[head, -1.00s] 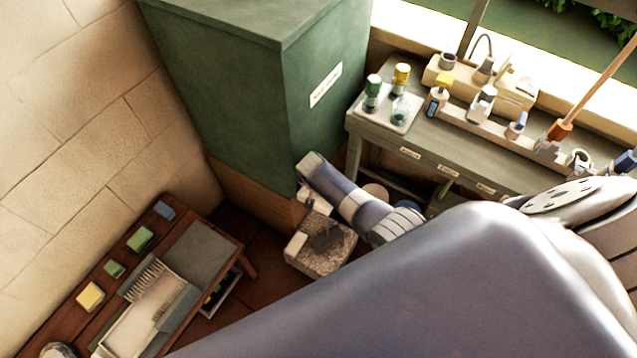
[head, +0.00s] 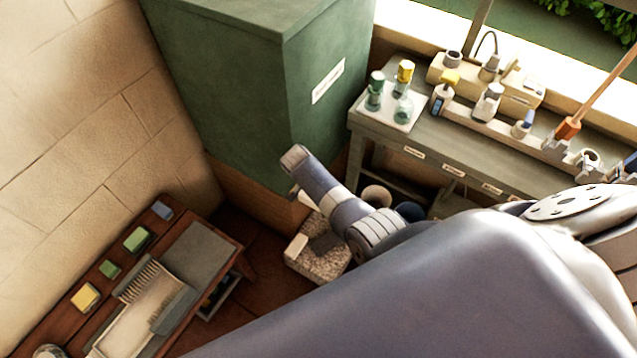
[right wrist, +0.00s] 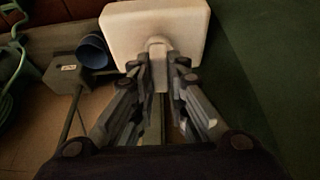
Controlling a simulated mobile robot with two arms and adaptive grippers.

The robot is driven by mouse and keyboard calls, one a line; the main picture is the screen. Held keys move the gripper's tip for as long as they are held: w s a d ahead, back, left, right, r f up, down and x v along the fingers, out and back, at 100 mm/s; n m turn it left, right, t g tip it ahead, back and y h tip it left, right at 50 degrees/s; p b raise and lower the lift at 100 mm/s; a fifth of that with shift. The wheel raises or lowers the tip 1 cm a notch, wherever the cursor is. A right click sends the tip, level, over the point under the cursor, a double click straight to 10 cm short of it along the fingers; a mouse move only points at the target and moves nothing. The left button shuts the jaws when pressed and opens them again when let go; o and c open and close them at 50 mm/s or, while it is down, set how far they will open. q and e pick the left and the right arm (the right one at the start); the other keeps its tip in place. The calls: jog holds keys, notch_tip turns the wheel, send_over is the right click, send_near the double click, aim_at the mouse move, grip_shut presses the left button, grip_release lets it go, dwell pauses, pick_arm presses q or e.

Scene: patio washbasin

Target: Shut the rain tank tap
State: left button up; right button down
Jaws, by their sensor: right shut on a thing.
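The rain tank (head: 235,95) is the tall green box in a corner by the stone wall. Its green side fills the right of the right wrist view (right wrist: 275,60). My right gripper (right wrist: 160,62) is shut on a narrow pale piece, apparently the tap handle (right wrist: 158,44), in front of a broad cream-white block. In the head view my right arm reaches to the tank's lower front and hides most of the tap, so its setting cannot be told. A speckled stone basin (head: 312,268) stands below. My left gripper is not in view.
A low wooden bench (head: 195,250) with sponges and a dish rack stands at the left. A grey-green table (head: 440,145) with bottles stands at the right.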

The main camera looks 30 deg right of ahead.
jog(key=c, duration=1.6)
grip_release()
jog(key=v, duration=1.2)
